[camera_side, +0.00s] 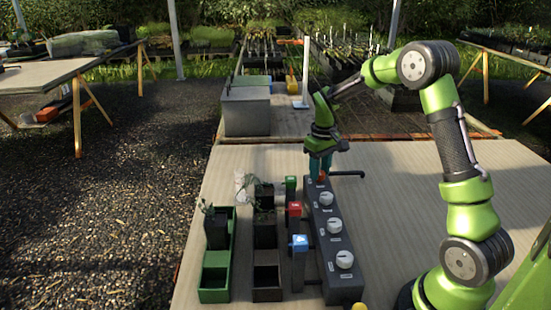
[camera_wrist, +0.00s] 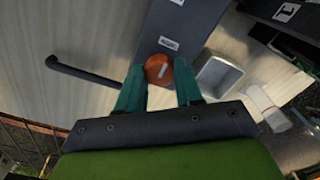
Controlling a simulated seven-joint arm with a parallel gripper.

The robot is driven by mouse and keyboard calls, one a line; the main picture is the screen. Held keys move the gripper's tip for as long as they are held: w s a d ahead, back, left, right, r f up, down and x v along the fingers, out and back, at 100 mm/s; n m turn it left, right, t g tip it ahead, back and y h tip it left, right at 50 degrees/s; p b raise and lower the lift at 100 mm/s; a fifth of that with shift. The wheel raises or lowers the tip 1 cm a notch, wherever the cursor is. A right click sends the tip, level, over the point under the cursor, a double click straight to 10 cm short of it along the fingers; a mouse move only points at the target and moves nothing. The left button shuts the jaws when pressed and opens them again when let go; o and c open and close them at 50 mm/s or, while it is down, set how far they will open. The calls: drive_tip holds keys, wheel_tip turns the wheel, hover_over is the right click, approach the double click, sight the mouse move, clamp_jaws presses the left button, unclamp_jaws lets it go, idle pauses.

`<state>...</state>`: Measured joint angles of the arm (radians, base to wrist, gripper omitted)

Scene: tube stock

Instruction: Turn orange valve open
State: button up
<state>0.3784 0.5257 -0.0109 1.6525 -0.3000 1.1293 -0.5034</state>
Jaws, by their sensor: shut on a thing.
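The orange valve (camera_wrist: 158,69) is a round knob with a pale line across its top, at the end of a dark control box (camera_wrist: 190,25). In the side view the orange valve (camera_side: 322,177) is mostly hidden by my gripper. My gripper (camera_side: 320,170) points straight down over the far end of the dark control box (camera_side: 345,288). Its two teal fingers (camera_wrist: 162,88) are on either side of the orange valve and shut on it. The exact contact is partly hidden.
Several white knobs (camera_side: 334,226) line the same box. Left of it stand posts with green (camera_side: 291,184), red (camera_side: 295,208) and blue (camera_side: 299,242) tops, and green (camera_side: 214,290) and black (camera_side: 267,290) planters. A dark pipe (camera_side: 349,173) sticks out right. The table's right side is clear.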

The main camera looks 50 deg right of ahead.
idle(0.4)
drive_tip(key=o, duration=1)
drive_tip(key=shift+o, duration=0.2)
wheel_tip(320, 180, up, 17)
